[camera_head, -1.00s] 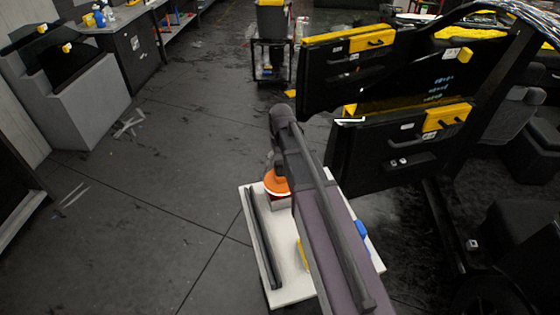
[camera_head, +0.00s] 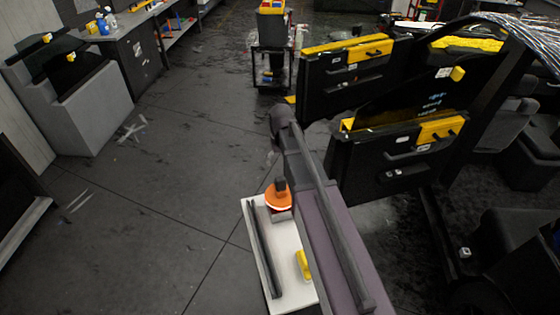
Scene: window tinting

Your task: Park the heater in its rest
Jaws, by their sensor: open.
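An orange, round-bodied tool with a dark knob on top (camera_head: 278,198), which looks like the heater, stands upright on the white tray (camera_head: 290,243). A small grey and red base (camera_head: 281,214) shows under its front edge and looks like its rest. I cannot tell how fully it is seated there. My gripper (camera_head: 274,160) shows only as a small blurred shape beneath the end of my arm. It is open, apart from the orange tool and beyond it in the picture.
A long dark bar (camera_head: 262,245) and a yellow tool (camera_head: 303,265) lie on the tray. Black door panels with yellow parts (camera_head: 385,165) stand close to the right of my arm. A dark cart (camera_head: 270,60) stands behind.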

